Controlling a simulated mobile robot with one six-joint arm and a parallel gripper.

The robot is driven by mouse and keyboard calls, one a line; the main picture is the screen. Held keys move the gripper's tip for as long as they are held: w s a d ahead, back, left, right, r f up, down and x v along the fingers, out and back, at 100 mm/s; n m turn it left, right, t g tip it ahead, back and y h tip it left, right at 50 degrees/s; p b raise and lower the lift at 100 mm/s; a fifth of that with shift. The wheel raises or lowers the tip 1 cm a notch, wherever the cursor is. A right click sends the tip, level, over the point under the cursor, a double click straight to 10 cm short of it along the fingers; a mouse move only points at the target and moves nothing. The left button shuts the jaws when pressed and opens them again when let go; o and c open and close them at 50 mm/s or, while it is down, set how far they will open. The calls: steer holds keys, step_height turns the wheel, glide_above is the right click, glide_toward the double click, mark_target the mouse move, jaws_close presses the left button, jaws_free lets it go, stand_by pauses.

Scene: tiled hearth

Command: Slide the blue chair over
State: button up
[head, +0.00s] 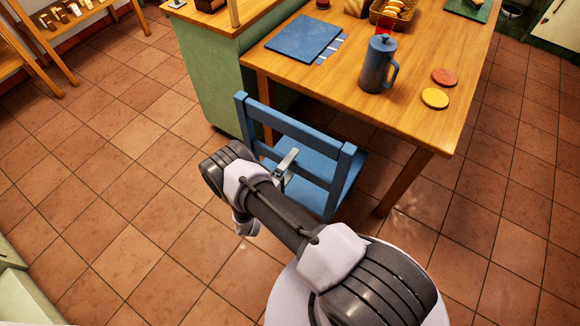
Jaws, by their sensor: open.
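The blue chair (313,172) stands upright at the near left side of the wooden table (437,131). Its slatted back faces me, and part of its seat shows behind the back, close to the table edge. My gripper (286,162) is open at the lower rail of the chair back, left of its middle. One pale finger shows over the rail. I cannot tell whether it touches the rail or whether the rail lies between the fingers. My arm hides the lower left part of the chair and some of its legs.
A blue-grey jug (377,66), a blue mat (304,38), a yellow disc (435,98) and a red disc (445,76) are on the table. A green cabinet (213,82) stands left of the table. Wooden shelves (62,20) are at the far left. The tiled floor at left is clear.

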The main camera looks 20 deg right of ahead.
jaws_close()
steer(key=shift+s+f, duration=0.1)
steer(key=shift+f, duration=0.1)
stand_by(0.5)
steer(key=shift+d, duration=0.1)
